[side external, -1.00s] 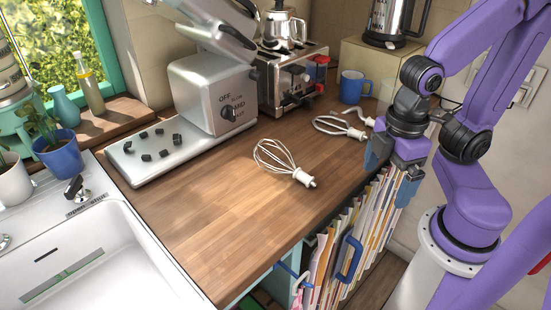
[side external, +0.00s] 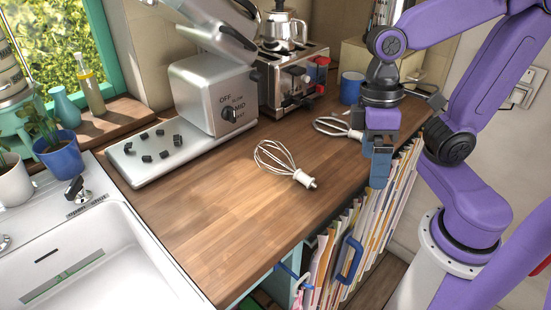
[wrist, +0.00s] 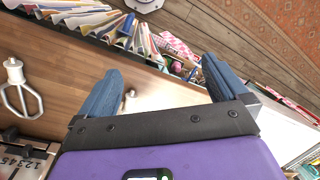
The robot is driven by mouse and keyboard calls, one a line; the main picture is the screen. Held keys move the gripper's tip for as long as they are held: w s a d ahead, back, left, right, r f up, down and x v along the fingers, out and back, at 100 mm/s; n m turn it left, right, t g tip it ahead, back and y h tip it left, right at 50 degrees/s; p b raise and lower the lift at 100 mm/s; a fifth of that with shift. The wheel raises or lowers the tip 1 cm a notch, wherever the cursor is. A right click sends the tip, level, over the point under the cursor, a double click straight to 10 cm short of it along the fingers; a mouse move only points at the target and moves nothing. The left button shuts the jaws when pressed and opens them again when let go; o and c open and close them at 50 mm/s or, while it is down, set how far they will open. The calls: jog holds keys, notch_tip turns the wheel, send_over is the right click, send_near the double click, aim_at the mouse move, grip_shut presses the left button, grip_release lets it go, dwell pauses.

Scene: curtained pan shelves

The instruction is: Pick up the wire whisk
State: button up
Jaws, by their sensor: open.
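The wire whisk (side external: 277,160) lies on the wooden counter (side external: 215,215) in the side external view, its white handle end pointing right. My gripper (side external: 379,180) is to the right of it, above the counter's front edge, apart from the whisk and pointing down. In the wrist view my gripper (wrist: 162,65) has its two blue fingers spread wide with nothing held between them. A small pale piece (wrist: 129,94) shows beside the left finger; I cannot tell whether it is the whisk's handle.
Another looped attachment (side external: 337,127) lies near the toaster (side external: 293,78); a looped tool (wrist: 16,85) shows at the wrist view's left. A blue mug (side external: 351,87) stands behind. The mixer (side external: 205,95) is at the back, the sink (side external: 100,265) at left.

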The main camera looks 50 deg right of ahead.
jog(key=w+a+m+t+y, duration=0.1)
jog(key=w+a+m+y, duration=0.4)
jog(key=m, duration=0.6)
jog(key=w+a+m+t+y, duration=0.1)
jog(key=w+a+m+y, duration=0.25)
jog(key=w+m, duration=0.65)
jog(key=d+r+m+t+h, duration=0.1)
jog(key=d+m+t+h, duration=0.2)
jog(key=d+m+t, duration=1.3)
jog(key=m+g, duration=0.4)
send_near(289, 159)
jog(key=w, duration=0.3)
jog(key=shift+f+y, duration=0.25)
jog(key=shift+f, duration=0.15)
jog(key=shift+w+f, duration=0.1)
jog(key=shift+f, duration=0.45)
jog(key=shift+x, duration=3.7)
